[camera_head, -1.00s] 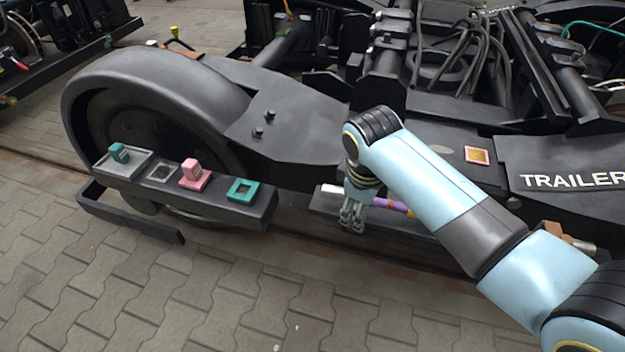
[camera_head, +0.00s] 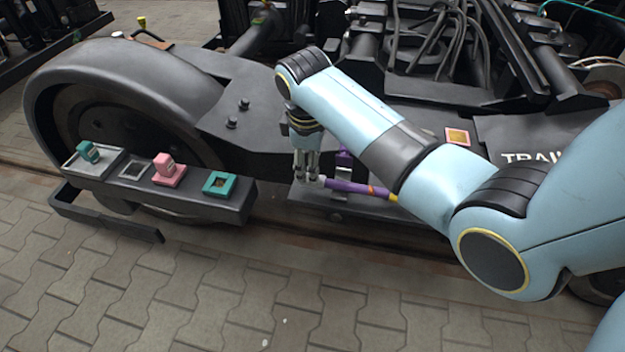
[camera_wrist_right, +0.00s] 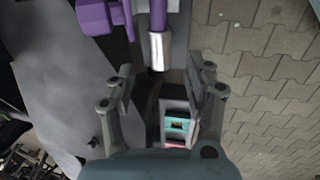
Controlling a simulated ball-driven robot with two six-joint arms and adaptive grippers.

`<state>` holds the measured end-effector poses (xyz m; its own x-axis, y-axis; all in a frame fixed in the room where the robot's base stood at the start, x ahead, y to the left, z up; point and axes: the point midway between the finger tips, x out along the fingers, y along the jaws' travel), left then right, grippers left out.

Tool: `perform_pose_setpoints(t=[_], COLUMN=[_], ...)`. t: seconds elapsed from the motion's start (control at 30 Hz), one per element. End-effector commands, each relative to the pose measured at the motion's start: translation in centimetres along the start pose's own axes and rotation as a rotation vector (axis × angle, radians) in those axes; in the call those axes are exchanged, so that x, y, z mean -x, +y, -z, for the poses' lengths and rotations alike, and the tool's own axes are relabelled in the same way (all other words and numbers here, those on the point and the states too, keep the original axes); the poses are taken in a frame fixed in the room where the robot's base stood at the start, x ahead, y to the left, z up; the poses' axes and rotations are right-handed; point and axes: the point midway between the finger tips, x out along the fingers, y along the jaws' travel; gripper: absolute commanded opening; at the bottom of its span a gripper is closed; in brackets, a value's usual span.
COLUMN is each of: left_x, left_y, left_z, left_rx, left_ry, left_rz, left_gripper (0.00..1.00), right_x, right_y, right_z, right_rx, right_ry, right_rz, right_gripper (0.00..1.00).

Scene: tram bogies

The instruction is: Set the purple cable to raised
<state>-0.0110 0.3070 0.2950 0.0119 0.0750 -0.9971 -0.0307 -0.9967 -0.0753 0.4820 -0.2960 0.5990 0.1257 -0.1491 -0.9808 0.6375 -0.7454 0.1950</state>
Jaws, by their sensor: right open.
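The purple cable (camera_head: 350,187) lies low along a dark ledge on the side of the bogie, with a silver end at its left and orange and yellow parts at its right. A purple block (camera_head: 343,157) stands just behind it. My right gripper (camera_head: 306,179) points down at the cable's silver end. In the right wrist view the open fingers (camera_wrist_right: 160,78) stand either side of the line of the silver end (camera_wrist_right: 157,52), with nothing between them. The purple block (camera_wrist_right: 95,18) is beside the cable there. Whether a finger touches the cable I cannot tell. My left gripper is out of view.
A dark shelf (camera_head: 235,208) at the left carries a teal block on a grey tray (camera_head: 72,167), a pink block (camera_head: 167,170) and a teal square frame (camera_head: 219,184). The paving in front is clear.

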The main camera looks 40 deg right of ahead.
Motion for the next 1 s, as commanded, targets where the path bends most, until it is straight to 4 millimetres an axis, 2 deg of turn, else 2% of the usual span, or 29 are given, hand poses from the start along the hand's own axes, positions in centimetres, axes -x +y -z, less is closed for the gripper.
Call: perform_pose_setpoints(t=[0.03, 0.1, 0.3, 0.47, 0.7, 0.77, 1.0], left_x=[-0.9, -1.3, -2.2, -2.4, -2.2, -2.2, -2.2], left_y=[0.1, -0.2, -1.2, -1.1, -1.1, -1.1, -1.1], left_z=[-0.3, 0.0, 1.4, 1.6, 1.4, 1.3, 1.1], left_rx=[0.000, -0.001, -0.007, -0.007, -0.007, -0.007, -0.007], left_ry=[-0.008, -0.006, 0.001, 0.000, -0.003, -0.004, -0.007], left_rz=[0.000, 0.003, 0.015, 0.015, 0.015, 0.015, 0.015], left_gripper=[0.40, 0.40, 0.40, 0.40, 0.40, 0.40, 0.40], right_x=[-1.6, -3.0, -5.9, -6.6, -6.5, -6.5, -6.6], right_y=[-0.1, -0.1, -0.1, 0.0, 0.0, 0.0, 0.0], right_z=[-0.1, -0.1, 0.0, 0.0, 0.0, 0.0, 0.0], right_rx=[0.000, 0.000, 0.000, -0.001, -0.001, -0.001, -0.001], right_ry=[-0.004, -0.003, -0.001, 0.001, 0.002, 0.002, 0.001], right_rz=[0.002, 0.002, 0.002, 0.000, 0.000, 0.000, 0.000], right_gripper=[0.53, 0.53, 0.53, 0.53, 0.53, 0.48, 0.17])
